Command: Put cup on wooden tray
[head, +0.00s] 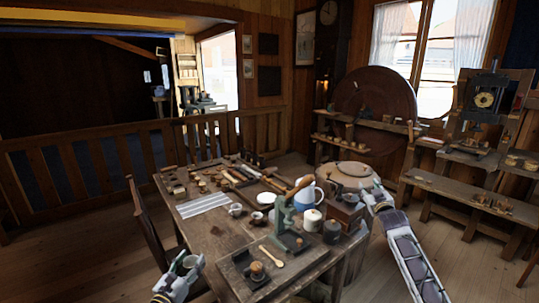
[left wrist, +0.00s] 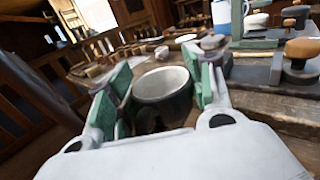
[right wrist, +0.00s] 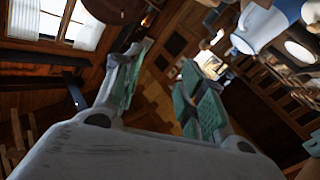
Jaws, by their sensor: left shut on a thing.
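In the left wrist view the cup (left wrist: 162,84) is upright, open end up, with a finger on each side. A dark flat tray-like board (head: 240,281) lies at the table's near edge with a wood-topped stamp on it; I cannot tell if it is the wooden tray. My right gripper (head: 374,192) is beyond the table's right side; in the right wrist view its fingers (right wrist: 157,95) are apart and empty.
The table (head: 205,232) also carries a green press (head: 285,220), a wooden spoon (head: 271,255), white cups (head: 235,209), a blue-and-white jug (head: 305,190), lidded jars (head: 312,219) and several spools at the back. A chair (head: 145,222) stands at the left. The near left tabletop is clear.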

